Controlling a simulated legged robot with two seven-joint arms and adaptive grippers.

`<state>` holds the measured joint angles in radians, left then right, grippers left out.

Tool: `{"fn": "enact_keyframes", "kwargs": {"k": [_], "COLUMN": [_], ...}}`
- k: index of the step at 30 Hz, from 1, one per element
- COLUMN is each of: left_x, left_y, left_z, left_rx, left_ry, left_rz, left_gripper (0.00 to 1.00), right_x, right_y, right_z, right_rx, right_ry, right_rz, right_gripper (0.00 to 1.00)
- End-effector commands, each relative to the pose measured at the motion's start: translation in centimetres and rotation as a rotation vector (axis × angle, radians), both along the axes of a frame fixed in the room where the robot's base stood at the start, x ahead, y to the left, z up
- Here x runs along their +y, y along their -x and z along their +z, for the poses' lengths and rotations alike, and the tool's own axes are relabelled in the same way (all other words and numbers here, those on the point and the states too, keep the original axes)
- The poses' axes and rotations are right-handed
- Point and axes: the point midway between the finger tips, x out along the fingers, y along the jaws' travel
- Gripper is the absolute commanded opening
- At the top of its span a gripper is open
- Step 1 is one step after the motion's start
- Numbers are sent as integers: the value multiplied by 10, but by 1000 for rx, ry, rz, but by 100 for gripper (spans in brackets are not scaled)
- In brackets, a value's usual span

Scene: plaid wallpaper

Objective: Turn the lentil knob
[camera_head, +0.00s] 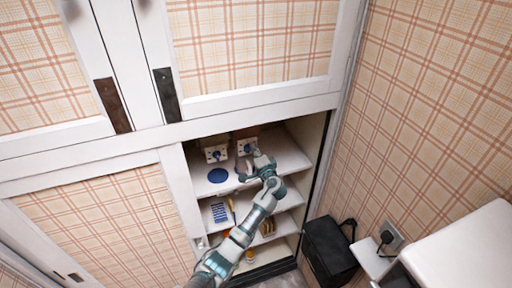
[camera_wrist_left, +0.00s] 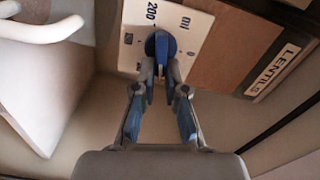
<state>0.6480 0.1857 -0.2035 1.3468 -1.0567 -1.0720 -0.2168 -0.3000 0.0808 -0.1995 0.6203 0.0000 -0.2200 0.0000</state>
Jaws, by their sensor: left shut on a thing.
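The lentil dispenser's blue knob (camera_wrist_left: 160,45) sits on a white dial plate (camera_wrist_left: 190,32) printed with numbers, one of them 200. My right gripper is in neither view.
A second dial plate (camera_head: 215,154) stands to the left, with a blue disc (camera_head: 219,175) on the shelf before it. Lower shelves hold a blue-striped item (camera_head: 219,213). A black box (camera_head: 328,247) stands right of the cabinet. The cabinet side walls are close.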

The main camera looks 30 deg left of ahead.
Motion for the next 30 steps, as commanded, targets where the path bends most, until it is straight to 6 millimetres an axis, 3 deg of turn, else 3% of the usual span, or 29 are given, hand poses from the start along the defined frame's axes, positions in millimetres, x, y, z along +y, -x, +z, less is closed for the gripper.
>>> {"fn": "enact_keyframes", "kwargs": {"k": [12, 30], "left_x": [5, 7], "left_y": [2, 3], "left_z": [-10, -13], "left_rx": [307, 581], "left_ry": [-248, -490], "left_rz": [10, 11], "left_gripper": [0, 0], "right_x": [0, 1], "right_y": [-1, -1], "right_z": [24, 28], "right_rx": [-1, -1], "right_ry": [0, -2], "right_rz": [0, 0], "right_gripper": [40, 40]}}
